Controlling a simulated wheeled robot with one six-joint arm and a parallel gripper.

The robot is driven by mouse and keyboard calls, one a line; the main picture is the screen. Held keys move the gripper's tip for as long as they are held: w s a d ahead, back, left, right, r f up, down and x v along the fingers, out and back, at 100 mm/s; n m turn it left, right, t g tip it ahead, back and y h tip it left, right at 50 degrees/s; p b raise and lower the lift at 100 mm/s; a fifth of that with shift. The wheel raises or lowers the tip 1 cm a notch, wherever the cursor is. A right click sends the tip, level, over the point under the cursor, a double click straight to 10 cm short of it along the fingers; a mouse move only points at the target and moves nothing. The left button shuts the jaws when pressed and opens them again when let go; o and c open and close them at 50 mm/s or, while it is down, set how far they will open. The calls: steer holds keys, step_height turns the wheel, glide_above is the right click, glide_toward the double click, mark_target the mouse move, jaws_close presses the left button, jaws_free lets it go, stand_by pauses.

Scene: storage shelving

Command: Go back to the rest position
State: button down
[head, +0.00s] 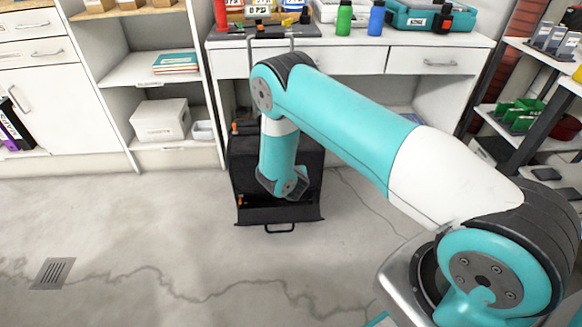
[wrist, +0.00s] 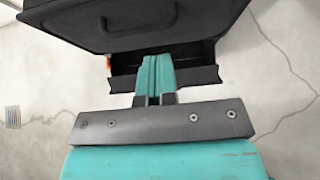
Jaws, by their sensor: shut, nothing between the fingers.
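My arm reaches down over a black case (head: 310,210) that stands on the floor in front of the white desk. The case has a handle on its front and orange latches on its left side. In the head view my fingers are hidden behind the end of the arm. In the wrist view my gripper (wrist: 154,68) is shut, its teal fingers together with nothing between them. The fingers overlap a dark open lower part of the case (wrist: 200,22); I cannot tell whether they touch it.
A white desk (head: 352,60) with bottles and a teal toolbox (head: 430,20) on top stands behind the case. White shelving (head: 150,68) is at the left, a dark-framed rack (head: 540,125) at the right. The concrete floor (head: 170,240) at the front left is clear apart from a small grate.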

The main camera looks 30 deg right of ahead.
steer(key=s+a+r+m+g+y, duration=0.1)
steer(key=s+a+r+m+g, duration=0.15)
steer(key=s+r+m, duration=0.4)
steer(key=s+a+r+m+g+y+p, duration=0.15)
steer(key=a+r+m, duration=0.25)
steer(key=r, duration=0.5)
steer(key=s+a+r+m+g+y, duration=0.1)
steer(key=s+a+r+m+y, duration=0.2)
steer(key=r+m, duration=0.4)
steer(key=s+a+r+m+g+y+p, duration=0.1)
steer(key=s+a+r+m+g+y, duration=0.2)
steer(key=s+r, duration=0.75)
steer(key=s+a+r+m+g+y, duration=0.15)
steer(key=s+a+r+m, duration=0.4)
steer(key=s, duration=0.85)
step_height(320, 180, up, 24)
steer(key=n+h+p, duration=0.1)
steer(key=n+p, duration=0.1)
steer(key=p, duration=2)
steer(key=shift+a+g, duration=0.2)
steer(key=shift+g, duration=0.15)
